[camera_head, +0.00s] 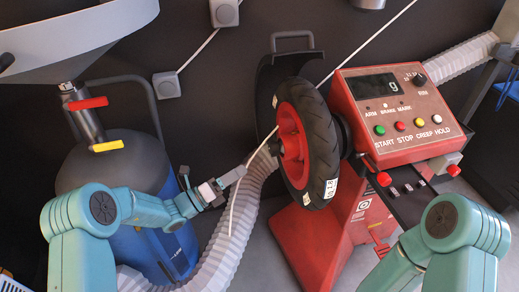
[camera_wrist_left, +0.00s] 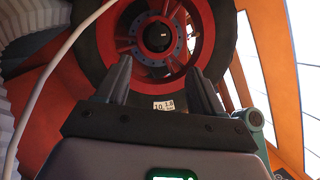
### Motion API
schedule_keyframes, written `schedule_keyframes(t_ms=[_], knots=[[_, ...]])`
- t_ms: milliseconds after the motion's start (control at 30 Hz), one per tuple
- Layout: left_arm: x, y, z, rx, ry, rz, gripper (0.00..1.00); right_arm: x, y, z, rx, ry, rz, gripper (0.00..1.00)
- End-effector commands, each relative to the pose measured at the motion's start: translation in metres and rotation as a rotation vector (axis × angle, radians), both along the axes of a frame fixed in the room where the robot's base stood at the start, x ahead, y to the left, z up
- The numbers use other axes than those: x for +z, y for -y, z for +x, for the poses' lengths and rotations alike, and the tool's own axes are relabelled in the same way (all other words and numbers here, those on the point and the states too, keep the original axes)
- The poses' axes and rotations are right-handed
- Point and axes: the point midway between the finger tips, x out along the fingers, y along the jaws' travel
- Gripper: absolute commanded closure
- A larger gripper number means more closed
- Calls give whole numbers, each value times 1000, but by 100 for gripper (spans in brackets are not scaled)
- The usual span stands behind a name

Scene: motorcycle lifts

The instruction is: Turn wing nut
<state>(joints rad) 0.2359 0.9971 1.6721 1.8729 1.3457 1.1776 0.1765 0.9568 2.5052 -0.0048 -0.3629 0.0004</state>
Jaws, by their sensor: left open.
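A wheel with a black tyre (camera_head: 322,140) and red rim (camera_head: 292,148) is mounted on the side of a red balancing machine (camera_head: 335,228). In the left wrist view a dark round piece (camera_wrist_left: 158,37) sits at the centre of the red hub. It is probably the wing nut, but its wings cannot be made out. My left gripper (camera_head: 238,174) is left of the wheel and points toward the hub. In the left wrist view my left gripper (camera_wrist_left: 159,66) is open and empty, its fingers apart below the hub. My right arm shows at lower right, its gripper out of frame.
The machine's control panel (camera_head: 397,112) has a display and coloured buttons. A thin white cable (camera_head: 232,205) hangs near my left gripper and the wheel. A ribbed grey hose (camera_head: 235,230) runs behind. A blue and grey tank (camera_head: 125,190) stands at left.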

Motion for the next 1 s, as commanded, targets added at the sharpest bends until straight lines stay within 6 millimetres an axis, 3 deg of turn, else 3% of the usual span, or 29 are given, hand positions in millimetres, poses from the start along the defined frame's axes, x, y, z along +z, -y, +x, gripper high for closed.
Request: schedule_keyframes(t_ms=[233, 733, 1000], knots=[[0, 9, 2, 2, -38, -36, 32, -1, 0, 0, 1, 0, 0, 100], [21, 84, 56, 1, -34, -34, 32, -19, 0, 0, 1, 0, 0, 100], [26, 95, 67, 6, -36, -35, 32, -21, 0, 0, 1, 0, 0, 100]])
